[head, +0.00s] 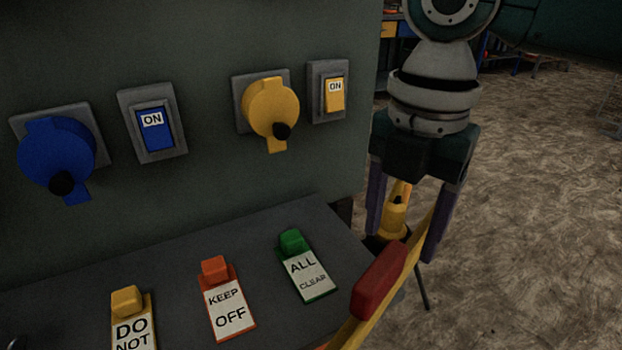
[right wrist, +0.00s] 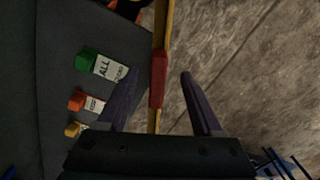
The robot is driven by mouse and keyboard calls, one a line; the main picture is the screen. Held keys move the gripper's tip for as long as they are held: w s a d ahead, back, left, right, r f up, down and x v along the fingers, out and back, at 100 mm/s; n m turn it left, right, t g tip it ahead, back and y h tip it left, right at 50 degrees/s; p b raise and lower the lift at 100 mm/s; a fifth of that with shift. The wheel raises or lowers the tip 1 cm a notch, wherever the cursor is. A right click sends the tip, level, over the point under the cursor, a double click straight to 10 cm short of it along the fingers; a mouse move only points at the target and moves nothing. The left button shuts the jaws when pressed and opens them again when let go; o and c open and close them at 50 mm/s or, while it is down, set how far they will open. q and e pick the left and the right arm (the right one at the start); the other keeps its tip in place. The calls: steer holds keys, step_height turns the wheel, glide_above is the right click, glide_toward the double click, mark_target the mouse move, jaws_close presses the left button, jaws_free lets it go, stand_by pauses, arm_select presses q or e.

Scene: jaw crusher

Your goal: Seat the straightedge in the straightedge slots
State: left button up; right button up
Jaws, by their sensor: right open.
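The straightedge is a long yellow bar with a red grip (head: 379,281) and runs diagonally along the right end of the grey shelf in the head view. Its red grip also shows in the right wrist view (right wrist: 158,79). My right gripper (head: 406,236) points down over the bar, open and empty. In the right wrist view the bar lies between its two purple fingers, nearer the left one, with no grasp on it. I cannot make out the straightedge slots. My left gripper is not in view.
Tags reading DO NOT (head: 132,325), KEEP OFF (head: 228,300) and ALL CLEAR (head: 307,268) lie on the shelf (head: 180,265). Blue (head: 58,152) and yellow (head: 271,107) knobs and two ON switches stick out from the panel. A yellow object (head: 393,218) stands behind my right fingers. Open floor is at right.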

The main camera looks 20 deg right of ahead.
mark_target(398, 247)
steer(key=f, duration=0.2)
steer(key=f+b, duration=0.1)
steer(key=f, duration=0.2)
steer(key=shift+w+d+f+b, duration=0.1)
steer(key=shift+d+b, duration=0.1)
steer(key=shift+b, duration=0.1)
steer(key=shift+f, duration=0.3)
steer(key=c, duration=1.1)
jaws_close()
steer(key=shift+r, duration=0.1)
